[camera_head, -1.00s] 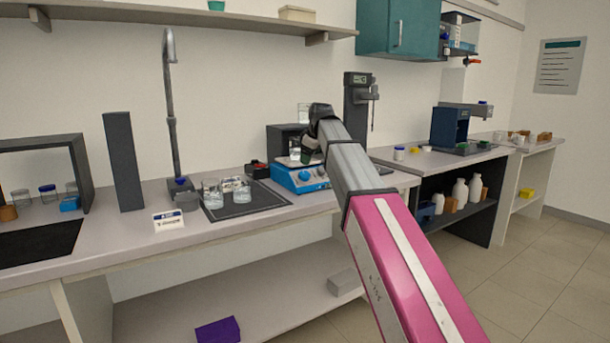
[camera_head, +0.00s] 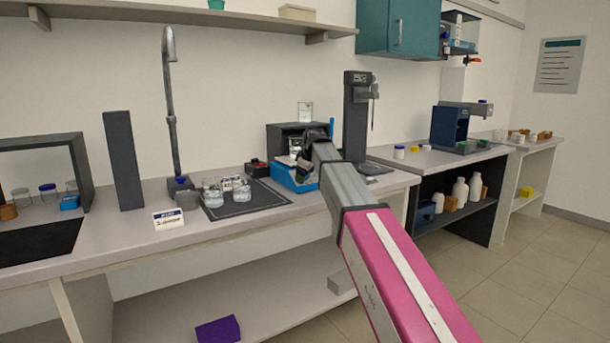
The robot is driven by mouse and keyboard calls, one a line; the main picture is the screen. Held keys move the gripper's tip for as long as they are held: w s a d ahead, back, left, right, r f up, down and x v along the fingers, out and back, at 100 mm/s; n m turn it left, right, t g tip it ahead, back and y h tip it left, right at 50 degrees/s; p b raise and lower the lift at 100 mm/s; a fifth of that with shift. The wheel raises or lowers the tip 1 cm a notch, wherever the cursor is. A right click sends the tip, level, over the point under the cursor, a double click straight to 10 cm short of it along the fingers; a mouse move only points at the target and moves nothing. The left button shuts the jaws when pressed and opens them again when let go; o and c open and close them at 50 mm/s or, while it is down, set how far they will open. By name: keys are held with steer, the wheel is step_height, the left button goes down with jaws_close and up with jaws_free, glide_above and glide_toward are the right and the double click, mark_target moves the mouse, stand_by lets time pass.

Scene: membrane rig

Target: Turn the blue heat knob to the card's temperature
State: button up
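A blue hotplate (camera_head: 281,176) stands on the bench at the right end of the dark mat. My gripper (camera_head: 303,165) is over the right part of the hotplate, at the end of my pink and grey arm. The arm and gripper cover much of the hotplate's front and top. The heat knob cannot be made out; my arm may hide it. Whether my fingers are open or shut is too small and hidden to tell. A small white card (camera_head: 168,219) with a blue header stands at the bench's front edge; its print is not legible.
Glass beakers (camera_head: 213,196) stand on the dark mat (camera_head: 264,199) left of the hotplate. A dark box (camera_head: 280,134) stands behind it, with a beaker (camera_head: 305,112) on top. A tall dark stand (camera_head: 355,105) is to its right.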

steer(key=c, duration=0.9)
steer(key=shift+c, duration=0.2)
steer(key=shift+m, duration=0.3)
steer(key=m, duration=0.3)
steer(key=shift+m+g, duration=0.3)
steer(key=m, duration=0.4)
steer(key=shift+y, duration=0.3)
steer(key=m, duration=0.4)
steer(key=shift+m+y, duration=0.3)
steer(key=shift+m, duration=0.1)
steer(key=m, duration=0.4)
steer(key=shift+y, duration=0.3)
